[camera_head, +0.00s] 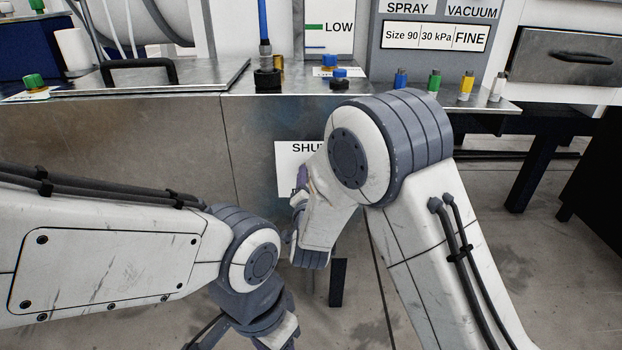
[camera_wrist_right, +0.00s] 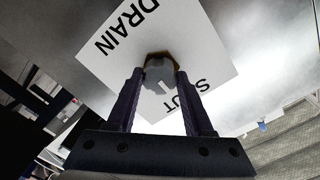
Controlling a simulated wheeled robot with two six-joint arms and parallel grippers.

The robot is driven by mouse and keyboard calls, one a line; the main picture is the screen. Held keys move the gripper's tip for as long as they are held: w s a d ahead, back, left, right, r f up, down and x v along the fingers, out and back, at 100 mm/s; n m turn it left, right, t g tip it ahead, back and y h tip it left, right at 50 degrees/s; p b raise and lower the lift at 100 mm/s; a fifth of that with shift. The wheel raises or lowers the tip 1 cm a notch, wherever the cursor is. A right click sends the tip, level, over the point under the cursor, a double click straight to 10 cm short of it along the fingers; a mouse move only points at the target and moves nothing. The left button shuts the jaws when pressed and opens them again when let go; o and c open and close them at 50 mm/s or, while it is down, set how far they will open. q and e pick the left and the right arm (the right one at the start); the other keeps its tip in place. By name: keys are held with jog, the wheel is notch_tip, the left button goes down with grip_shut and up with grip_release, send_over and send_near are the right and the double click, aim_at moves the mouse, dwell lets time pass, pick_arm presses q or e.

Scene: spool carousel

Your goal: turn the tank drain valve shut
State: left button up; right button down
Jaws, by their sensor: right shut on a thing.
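The drain valve knob (camera_wrist_right: 160,66) shows in the right wrist view as a rounded grey piece with a brownish edge, in front of a white label plate (camera_wrist_right: 215,62) reading DRAIN and SHUT. My right gripper (camera_wrist_right: 160,78) is shut on this knob, one dark finger on each side. In the head view the label plate (camera_head: 284,160) on the tank front (camera_head: 190,140) shows part of SHUT; my right arm hides the rest of the plate and the valve. My left arm comes in low, and its fingers are not visible.
A lid with a black handle (camera_head: 138,70) is at the left. The floor right of my right arm is open.

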jog(key=shift+f, duration=0.1)
jog(key=shift+c, duration=1.4)
grip_release()
jog(key=s+p, duration=0.1)
jog(key=s, duration=0.9)
jog(key=shift+s+r+p, duration=0.25)
jog(key=shift+r+p, duration=0.05)
jog(key=shift+p, duration=0.1)
